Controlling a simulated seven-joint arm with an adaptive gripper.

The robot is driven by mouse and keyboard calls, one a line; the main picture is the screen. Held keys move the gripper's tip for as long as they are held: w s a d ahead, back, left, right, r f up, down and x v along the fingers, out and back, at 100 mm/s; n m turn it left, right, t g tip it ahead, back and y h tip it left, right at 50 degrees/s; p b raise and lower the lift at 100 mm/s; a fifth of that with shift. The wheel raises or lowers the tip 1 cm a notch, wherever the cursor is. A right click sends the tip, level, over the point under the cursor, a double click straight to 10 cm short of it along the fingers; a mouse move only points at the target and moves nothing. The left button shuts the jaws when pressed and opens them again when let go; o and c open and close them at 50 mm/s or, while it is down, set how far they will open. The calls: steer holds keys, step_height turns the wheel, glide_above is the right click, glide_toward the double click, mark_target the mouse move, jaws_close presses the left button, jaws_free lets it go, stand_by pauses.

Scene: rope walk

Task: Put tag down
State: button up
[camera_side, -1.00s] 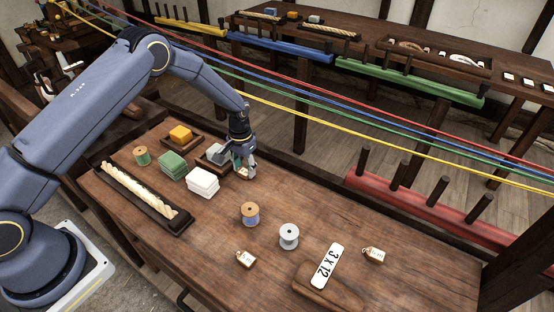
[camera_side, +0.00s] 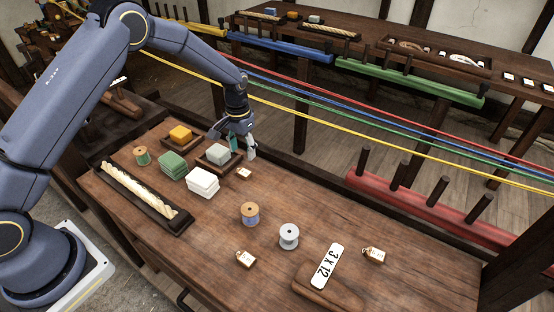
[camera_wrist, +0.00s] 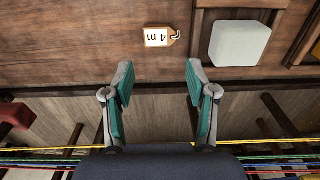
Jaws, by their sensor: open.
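A small pale tag (camera_side: 244,172) lies flat on the wooden table, just right of a small dark tray (camera_side: 204,163) holding a pale block (camera_side: 217,154). In the wrist view the tag (camera_wrist: 160,37) reads "4 m" upside down and has a brown end with a hole. My gripper (camera_side: 235,146) is open and empty above the table near the tag. In the wrist view the fingers (camera_wrist: 159,82) are spread wide, with the tag beyond their tips and touching neither. Two other tags lie toward the front, one left (camera_side: 246,260) and one right (camera_side: 374,255).
Coloured ropes (camera_side: 390,151) stretch behind the table.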

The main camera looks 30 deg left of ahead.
steer(key=s+r+t, duration=0.1)
steer(key=s+r, duration=0.3)
steer(key=r, duration=0.7)
steer(key=s+r+t, duration=0.1)
steer(key=s+r, duration=0.3)
steer(key=r, duration=0.6)
steer(key=s+r+t, duration=0.1)
steer(key=s+r, duration=0.2)
steer(key=s, duration=0.8)
steer(key=s+r+t, duration=0.2)
steer(key=s+r, duration=0.1)
steer(key=s, duration=0.8)
steer(key=shift+s+a+r+t, duration=0.25)
steer(key=shift+s+r+t, duration=0.05)
steer(key=shift+r, duration=0.1)
